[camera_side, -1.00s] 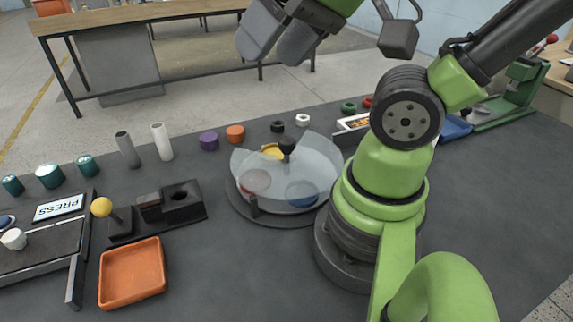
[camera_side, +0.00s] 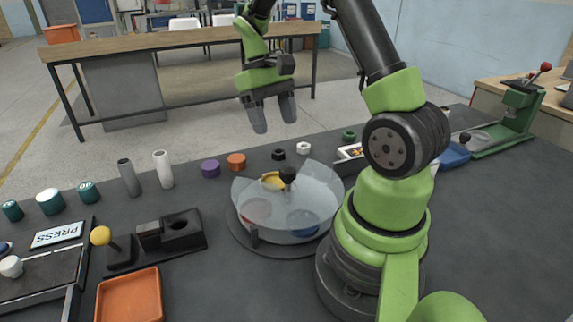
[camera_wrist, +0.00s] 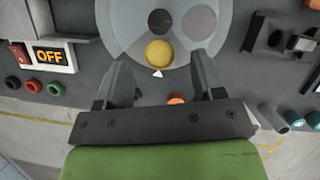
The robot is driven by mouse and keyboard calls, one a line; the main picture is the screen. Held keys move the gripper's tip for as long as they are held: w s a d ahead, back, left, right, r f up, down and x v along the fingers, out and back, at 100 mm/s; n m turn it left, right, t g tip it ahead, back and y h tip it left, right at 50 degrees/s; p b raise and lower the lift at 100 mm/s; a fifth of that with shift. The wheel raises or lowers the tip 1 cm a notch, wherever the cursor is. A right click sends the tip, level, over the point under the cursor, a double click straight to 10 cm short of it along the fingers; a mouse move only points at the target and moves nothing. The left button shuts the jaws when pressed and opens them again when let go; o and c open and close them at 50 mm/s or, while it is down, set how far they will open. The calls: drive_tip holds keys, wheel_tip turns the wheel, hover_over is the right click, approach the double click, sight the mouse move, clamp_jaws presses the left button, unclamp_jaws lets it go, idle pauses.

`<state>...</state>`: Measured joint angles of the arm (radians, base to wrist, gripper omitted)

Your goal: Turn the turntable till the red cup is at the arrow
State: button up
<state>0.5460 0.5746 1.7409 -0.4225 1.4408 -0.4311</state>
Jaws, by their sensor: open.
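The round turntable (camera_side: 233,232) stands left of my arm's base, with a clear smoky cover and a black knob (camera_side: 288,175) on top. Through the cover I see a red cup (camera_side: 257,211) at front left and a blue cup (camera_side: 302,222) at front right. A yellow cup (camera_side: 272,181) is at the back. In the wrist view the yellow cup (camera_wrist: 159,53) sits right by the white arrow (camera_wrist: 157,73). A dull grey-brown disc shows beside the knob there; its colour is unclear. My gripper (camera_side: 273,121) is open and empty, above and behind the turntable.
Purple (camera_side: 210,168), orange (camera_side: 236,161), black, white and green pieces stand behind the turntable. A black block (camera_side: 181,233) with a hole, a yellow-ball lever (camera_side: 101,235) and an orange tray (camera_side: 130,297) lie to the left. An OFF display (camera_wrist: 50,56) shows in the wrist view.

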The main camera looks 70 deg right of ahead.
sight(288, 169)
drive_tip(key=x, duration=1)
drive_tip(key=shift+r, duration=0.1)
clamp_jaws()
